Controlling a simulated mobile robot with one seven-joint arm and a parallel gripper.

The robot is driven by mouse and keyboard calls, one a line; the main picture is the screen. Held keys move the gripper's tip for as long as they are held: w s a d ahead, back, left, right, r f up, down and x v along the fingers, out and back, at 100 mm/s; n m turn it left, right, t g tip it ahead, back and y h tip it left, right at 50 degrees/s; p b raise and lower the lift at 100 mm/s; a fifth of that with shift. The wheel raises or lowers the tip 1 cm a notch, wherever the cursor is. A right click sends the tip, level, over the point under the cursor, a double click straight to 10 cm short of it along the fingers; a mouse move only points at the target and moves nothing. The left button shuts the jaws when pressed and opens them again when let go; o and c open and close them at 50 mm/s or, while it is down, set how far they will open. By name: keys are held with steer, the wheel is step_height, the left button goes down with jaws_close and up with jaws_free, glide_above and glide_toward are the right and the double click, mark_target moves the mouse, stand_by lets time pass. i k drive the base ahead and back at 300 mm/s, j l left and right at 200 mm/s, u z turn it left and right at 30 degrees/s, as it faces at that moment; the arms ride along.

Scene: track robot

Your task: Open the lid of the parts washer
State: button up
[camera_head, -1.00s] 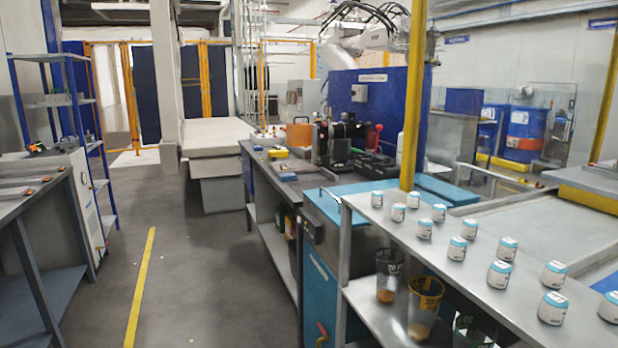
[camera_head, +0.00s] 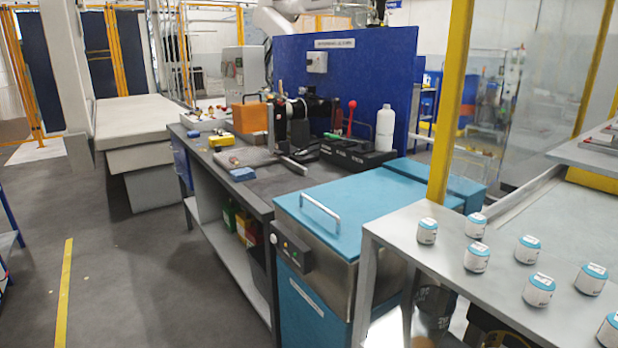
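The parts washer (camera_head: 325,272) stands in the middle foreground of the head view, with a steel body and a blue lower door. Its blue lid (camera_head: 360,210) lies flat and closed on top. A silver bar handle (camera_head: 320,208) is fixed near the lid's left front edge. A small control panel (camera_head: 290,246) with buttons sits on the front below the lid. My gripper is not in view.
A dark workbench (camera_head: 265,186) with tools adjoins the washer on the left. A metal shelf table (camera_head: 475,285) with several small jars adjoins it on the right, beside a yellow post (camera_head: 452,100). Grey floor (camera_head: 150,270) at left is clear.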

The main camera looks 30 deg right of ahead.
mark_target(335, 211)
steer(key=i+j+z, duration=0.15)
steer(key=i+z, duration=0.25)
steer(key=i+j+z, duration=0.4)
steer(key=i+l, duration=0.1)
